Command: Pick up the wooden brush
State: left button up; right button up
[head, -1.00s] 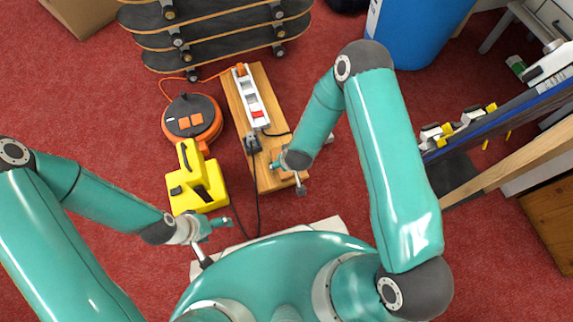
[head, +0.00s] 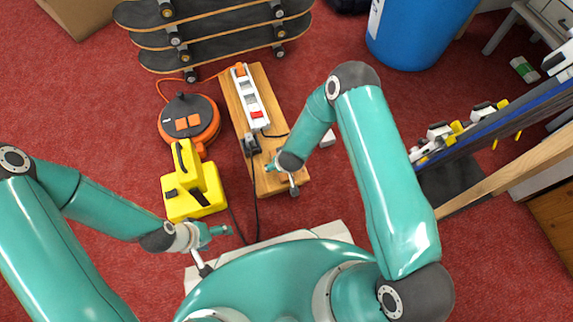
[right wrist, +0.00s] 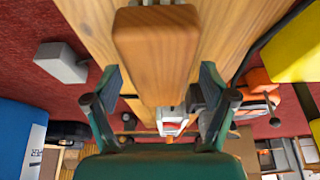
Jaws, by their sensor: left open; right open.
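The wooden brush (right wrist: 156,55) shows in the right wrist view as a rounded, light brown wooden block, large and close to the camera. It lies over a wooden plank (right wrist: 230,25). My right gripper (right wrist: 160,82) is open, with one finger on each side of the brush; I cannot tell whether either touches it. In the head view my right gripper (head: 283,178) is over the near end of the plank (head: 243,108), and the brush cannot be made out clearly there. My left gripper (head: 222,231) is open and empty, near the yellow device, away from the brush.
A white power strip (head: 250,97) and dark plug (head: 252,145) lie on the plank. An orange cable reel (head: 190,122) and yellow device (head: 190,190) stand left of it. Skateboards (head: 215,45) are behind, a blue bin (head: 410,35) back right. A small white block (head: 328,138) lies right.

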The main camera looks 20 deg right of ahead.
jog(key=shift+f, duration=0.25)
dwell(0.3)
jog(key=c, duration=1.4)
